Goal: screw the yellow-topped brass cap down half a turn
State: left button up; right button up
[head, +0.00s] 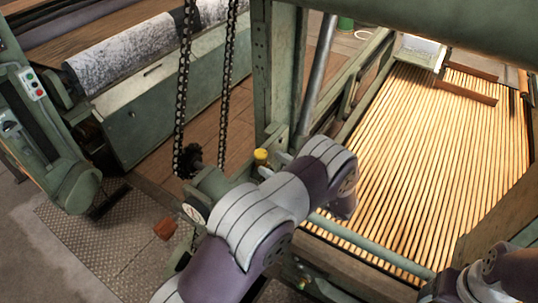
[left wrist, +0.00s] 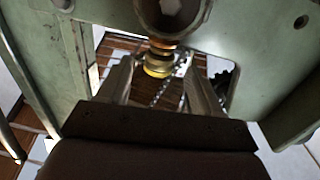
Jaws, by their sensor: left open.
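The yellow-topped brass cap (head: 261,156) stands on the green machine frame beside the upright post in the head view. In the left wrist view the cap (left wrist: 158,69) hangs in the picture's upper middle, its yellow end toward the picture's bottom and brass-orange rings above it. My left gripper (left wrist: 158,80) is open, with one finger on each side of the cap in that view and a gap at both sides. In the head view my left forearm and wrist hide most of that gripper. My right gripper does not show; only part of my right arm is at the lower right.
The green post (head: 278,70) rises close behind the cap. Two black chains (head: 184,90) hang to its left, above a dark sprocket (head: 187,160). The bed of lit wooden slats (head: 415,150) fills the right. A patterned roll (head: 150,40) lies at the upper left.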

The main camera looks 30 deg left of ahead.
aim_at(261, 156)
pick_arm(q)
jog(key=shift+w+a, duration=0.25)
jog(key=shift+a, duration=1.05)
jog(key=c, duration=1.1)
jog(key=shift+o, duration=0.2)
jog(key=shift+s+r+m+t+p, duration=0.2)
jog(key=shift+m+t+p, duration=0.2)
jog(key=shift+t+p, duration=0.2)
jog(key=shift+f+m+t+h, duration=0.2)
jog(key=shift+m+t+h, duration=0.15)
jog(key=shift+t, duration=0.25)
jog(key=o, duration=1.1)
jog(key=shift+c, duration=0.2)
